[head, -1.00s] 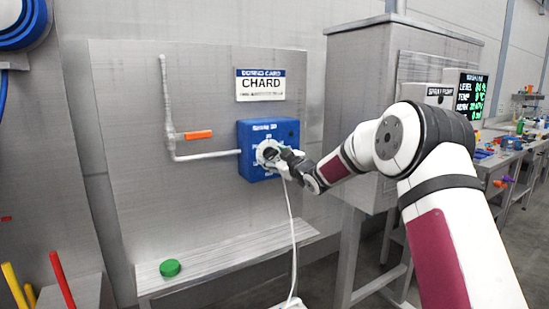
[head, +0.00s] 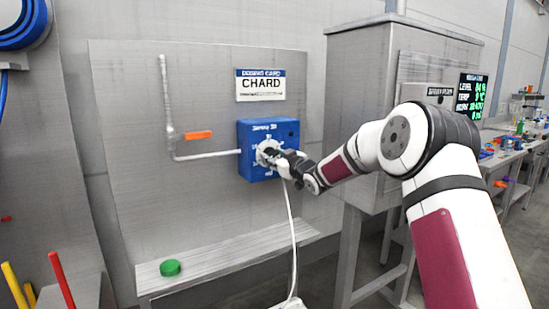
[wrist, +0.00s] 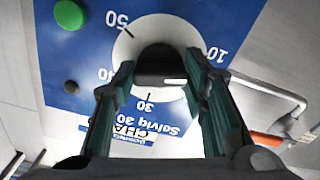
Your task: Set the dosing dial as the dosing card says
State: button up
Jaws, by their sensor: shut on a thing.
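The dosing card (head: 260,85) hangs on the steel panel and reads CHARD in large letters; its smallest line is too small to read. Below it is the blue dosing box (head: 244,165) with a white round dial face. In the wrist view the blue box (wrist: 90,85) appears upside down, with 50, 10 and 30 legible around the dial. My gripper (head: 268,153) is at the dial. In the wrist view my gripper (wrist: 160,72) has its fingers on either side of the dark dial knob (wrist: 160,58), shut on it. A short white mark shows on the knob; its exact setting is unclear.
A pipe with an orange-handled valve (head: 198,135) is left of the box. A green round object (head: 170,267) lies on the shelf below (head: 225,250). A white hose (head: 293,235) hangs under the dial. A steel cabinet (head: 362,100) stands close on the right.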

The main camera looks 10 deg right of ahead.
jog(key=m, duration=0.4)
jog(key=shift+m, duration=0.3)
jog(key=shift+m+p, duration=0.4)
jog(key=shift+m, duration=2)
jog(key=o, duration=1.2)
jog(key=shift+c, duration=0.2)
jog(key=v, duration=1.2)
